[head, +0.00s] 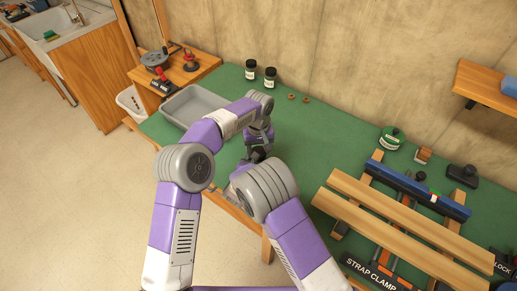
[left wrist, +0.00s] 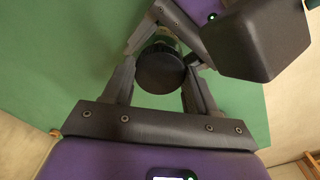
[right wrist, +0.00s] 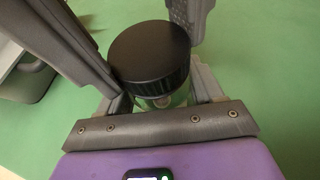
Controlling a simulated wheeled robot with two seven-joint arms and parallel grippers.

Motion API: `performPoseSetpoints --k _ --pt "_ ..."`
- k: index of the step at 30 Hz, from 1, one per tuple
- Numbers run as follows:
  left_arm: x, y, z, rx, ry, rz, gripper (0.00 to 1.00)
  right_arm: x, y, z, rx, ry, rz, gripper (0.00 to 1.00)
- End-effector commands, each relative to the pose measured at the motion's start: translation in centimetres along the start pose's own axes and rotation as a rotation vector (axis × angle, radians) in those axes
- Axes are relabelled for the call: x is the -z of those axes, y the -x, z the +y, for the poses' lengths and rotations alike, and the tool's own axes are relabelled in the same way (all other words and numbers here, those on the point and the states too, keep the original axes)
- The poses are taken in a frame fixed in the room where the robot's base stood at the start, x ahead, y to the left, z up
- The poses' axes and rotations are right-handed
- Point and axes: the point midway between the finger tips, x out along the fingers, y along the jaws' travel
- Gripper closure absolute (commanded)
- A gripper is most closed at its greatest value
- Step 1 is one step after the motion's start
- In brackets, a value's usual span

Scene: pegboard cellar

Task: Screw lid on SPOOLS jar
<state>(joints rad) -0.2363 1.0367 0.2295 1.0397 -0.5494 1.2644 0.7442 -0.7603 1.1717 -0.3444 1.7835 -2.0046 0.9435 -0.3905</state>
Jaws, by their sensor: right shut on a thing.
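The jar (right wrist: 160,102) is clear with a round black lid (right wrist: 150,50) over its mouth; no label can be read. My right gripper (head: 258,157) is shut on the jar's body below the lid. My left gripper (left wrist: 160,62) has its fingers on either side of the lid, spread open; one textured finger pad shows beside the lid in the right wrist view. The lid (left wrist: 160,70) also shows in the left wrist view, with green behind it. I cannot tell how tightly the lid sits. In the head view my arms hide most of the jar.
A grey tray (head: 188,104) lies left of my arms. Wooden bars (head: 400,220) and a blue tool (head: 420,193) fill the right.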

Motion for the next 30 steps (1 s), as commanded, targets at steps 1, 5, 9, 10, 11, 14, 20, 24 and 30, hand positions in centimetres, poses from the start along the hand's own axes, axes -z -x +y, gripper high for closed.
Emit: performPoseSetpoints --k 1,5,9,10,11,14,20,24,30 --pt "0.0 0.03 0.02 -0.001 0.0 0.0 0.71 -0.08 0.01 0.03 -0.001 -0.001 -0.002 1.0" --pt "0.0 0.04 0.02 -0.001 -0.005 0.0 0.8 -0.07 0.01 0.04 -0.001 -0.001 -0.002 1.0" --pt "0.0 0.03 0.02 -0.001 -0.112 0.0 0.8 -0.07 0.01 0.04 -0.001 -0.001 -0.001 1.0" --pt "0.0 0.03 0.02 -0.001 -0.157 0.001 0.8 -0.07 0.01 0.04 -0.001 -0.001 -0.001 1.0" --pt "0.0 0.03 0.02 -0.001 -0.207 0.001 0.8 -0.07 0.01 0.04 -0.001 -0.001 -0.001 1.0" --pt "0.01 0.02 0.02 0.0 -0.4 0.001 0.8 -0.06 0.01 0.04 -0.001 0.0 -0.001 1.0" --pt "-0.01 0.0 0.05 -0.001 -0.739 0.001 0.8 -0.05 0.02 0.04 -0.001 0.0 -0.001 1.0" --pt "-0.01 0.0 0.05 -0.001 -0.75 0.001 0.8 -0.04 0.02 0.04 -0.001 0.0 -0.001 1.0" --pt "-0.01 0.01 0.04 0.0 -0.748 0.001 0.18 -0.05 0.02 0.04 -0.001 0.0 -0.001 1.0"
